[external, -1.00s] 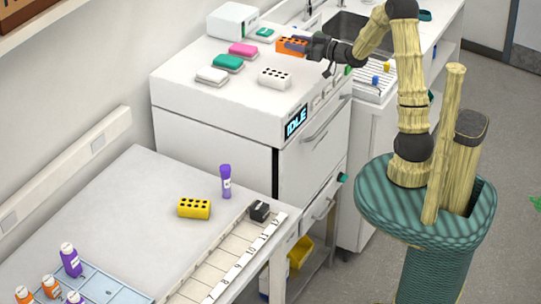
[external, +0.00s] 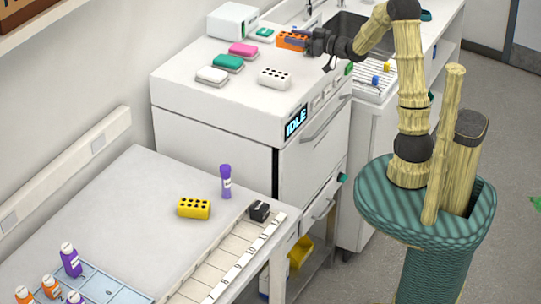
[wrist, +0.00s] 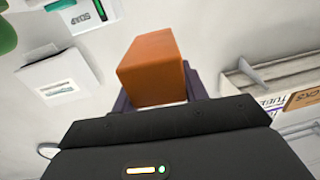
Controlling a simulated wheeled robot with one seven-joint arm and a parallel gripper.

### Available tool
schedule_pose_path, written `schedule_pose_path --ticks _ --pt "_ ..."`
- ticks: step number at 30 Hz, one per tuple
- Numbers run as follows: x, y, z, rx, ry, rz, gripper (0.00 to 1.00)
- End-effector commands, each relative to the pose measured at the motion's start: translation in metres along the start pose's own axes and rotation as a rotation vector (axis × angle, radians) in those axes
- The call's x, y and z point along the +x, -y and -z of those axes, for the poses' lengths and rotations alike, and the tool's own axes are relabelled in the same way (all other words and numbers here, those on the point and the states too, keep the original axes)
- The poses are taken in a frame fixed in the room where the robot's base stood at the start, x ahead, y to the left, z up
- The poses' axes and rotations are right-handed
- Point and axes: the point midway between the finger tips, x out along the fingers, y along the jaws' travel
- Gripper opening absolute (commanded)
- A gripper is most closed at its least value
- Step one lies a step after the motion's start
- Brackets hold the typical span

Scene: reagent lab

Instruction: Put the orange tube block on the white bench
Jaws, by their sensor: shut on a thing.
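The orange tube block (external: 291,40) is at the back of the top of the white machine, with dark holes in its upper face. My gripper (external: 307,42) is shut on it from the right. In the wrist view the orange block (wrist: 152,68) sits between the dark fingers (wrist: 155,100). Whether it touches the surface below is hard to tell. The white bench (external: 150,180) is at lower left, below the machine. A yellow tube block (external: 194,208) and a purple-capped tube (external: 225,181) stand on it.
The white machine (external: 215,100) also bears a white tube block (external: 275,78) and pink (external: 243,50), teal (external: 228,63) and white (external: 212,75) items. A white box (external: 232,20) stands behind. The bench's rear middle is clear; a blue rack (external: 100,285) with bottles is at its front left.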

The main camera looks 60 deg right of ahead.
Motion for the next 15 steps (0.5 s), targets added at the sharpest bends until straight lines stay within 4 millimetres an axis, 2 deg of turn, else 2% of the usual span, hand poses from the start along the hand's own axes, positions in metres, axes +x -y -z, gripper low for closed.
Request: schedule_pose_path --ticks 4,8,11,15 --pt "-0.007 -0.01 0.0 -0.001 0.0 -0.031 0.17" --pt "-0.027 -0.038 0.001 -0.002 -0.001 -0.121 0.17" --pt "-0.054 -0.069 0.002 -0.001 -0.001 -0.231 0.17" --pt "-0.104 -0.115 0.005 -0.002 -0.001 -0.408 0.17"
